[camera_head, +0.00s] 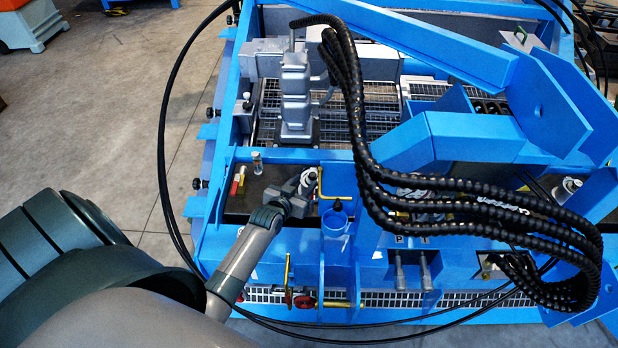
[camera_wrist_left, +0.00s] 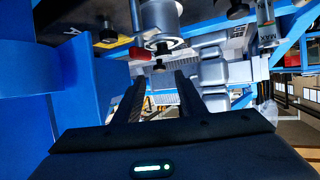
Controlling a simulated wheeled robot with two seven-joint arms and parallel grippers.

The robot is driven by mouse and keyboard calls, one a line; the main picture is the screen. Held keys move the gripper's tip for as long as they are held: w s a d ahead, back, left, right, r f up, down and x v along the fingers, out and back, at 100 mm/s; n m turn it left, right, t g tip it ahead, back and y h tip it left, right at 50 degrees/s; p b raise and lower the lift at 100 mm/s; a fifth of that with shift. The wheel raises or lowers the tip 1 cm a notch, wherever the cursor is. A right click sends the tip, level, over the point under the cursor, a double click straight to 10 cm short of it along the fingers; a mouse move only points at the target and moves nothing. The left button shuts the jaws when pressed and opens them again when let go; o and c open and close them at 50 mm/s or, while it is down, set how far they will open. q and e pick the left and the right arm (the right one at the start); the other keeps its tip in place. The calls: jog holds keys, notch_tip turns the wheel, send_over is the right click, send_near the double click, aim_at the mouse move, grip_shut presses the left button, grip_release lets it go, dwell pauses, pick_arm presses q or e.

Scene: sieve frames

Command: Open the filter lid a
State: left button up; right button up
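My left gripper (camera_head: 304,184) reaches over the black top plate (camera_head: 236,212) of the blue machine, close to a small white round part (camera_head: 319,186). In the left wrist view its two dark fingers (camera_wrist_left: 160,80) are spread apart with nothing between them. Beyond the fingertips is a shiny metal cylinder (camera_wrist_left: 160,16) with a dark knob. A letter A shows on the dark plate (camera_wrist_left: 80,45) beside it. This cylinder may be filter a, but I cannot make out its lid clearly. The fingers look apart from it. My right gripper is not in view.
A red part (camera_wrist_left: 142,53) is near the cylinder, and a sight glass (camera_head: 257,163) stands at the plate's back edge. Thick black hoses (camera_head: 375,165) hang farther right. A grey actuator (camera_head: 296,95) stands behind.

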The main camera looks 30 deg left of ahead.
aim_at(312, 175)
pick_arm(q)
jog(key=shift+x, duration=2.35)
grip_shut()
